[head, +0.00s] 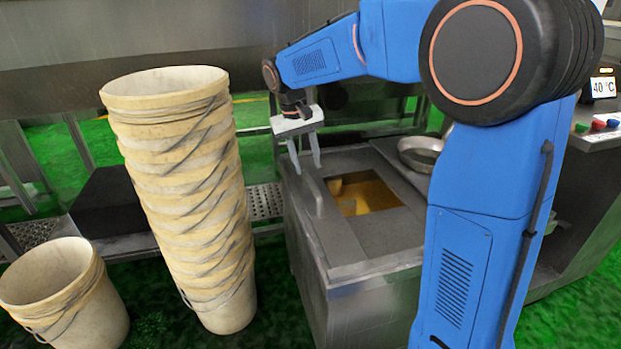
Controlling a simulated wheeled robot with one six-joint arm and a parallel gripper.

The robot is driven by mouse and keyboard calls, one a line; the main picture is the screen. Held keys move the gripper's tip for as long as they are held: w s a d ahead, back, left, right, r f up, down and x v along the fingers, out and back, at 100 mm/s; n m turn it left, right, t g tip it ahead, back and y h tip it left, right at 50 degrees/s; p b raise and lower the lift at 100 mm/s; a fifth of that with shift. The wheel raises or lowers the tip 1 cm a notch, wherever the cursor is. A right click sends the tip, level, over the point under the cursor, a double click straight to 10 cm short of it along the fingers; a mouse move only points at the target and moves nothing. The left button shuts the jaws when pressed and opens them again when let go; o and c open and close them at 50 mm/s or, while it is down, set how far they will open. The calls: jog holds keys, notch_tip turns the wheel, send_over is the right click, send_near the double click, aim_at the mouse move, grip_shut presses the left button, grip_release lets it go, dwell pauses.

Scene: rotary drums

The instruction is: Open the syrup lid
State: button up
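The syrup tank (315,285) is a grey metal box in the middle of the head view. A square opening in its top shows orange-yellow syrup (368,197). A grey panel with a raised bar handle (313,196), which looks like the lid, lies along the left side of the opening. My gripper (307,168) points down at the far left corner of the tank, near the far end of the handle. Its two pale fingers are apart with nothing visible between them. I cannot tell whether the fingertips touch the handle or the panel.
A tall stack of cream buckets (190,200) stands left of the tank, with a shorter bucket stack (62,295) farther left. A metal bowl (420,152) sits at the tank's right. A control panel (600,125) with buttons and a 40 °C display is at far right.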

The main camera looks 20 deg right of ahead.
aim_at(312, 182)
jog(key=shift+d+f, duration=0.2)
jog(key=shift+f, duration=0.8)
jog(key=shift+d+f, duration=0.2)
jog(key=shift+f, duration=0.75)
jog(key=shift+d+f, duration=0.2)
jog(key=shift+f, duration=0.8)
grip_shut()
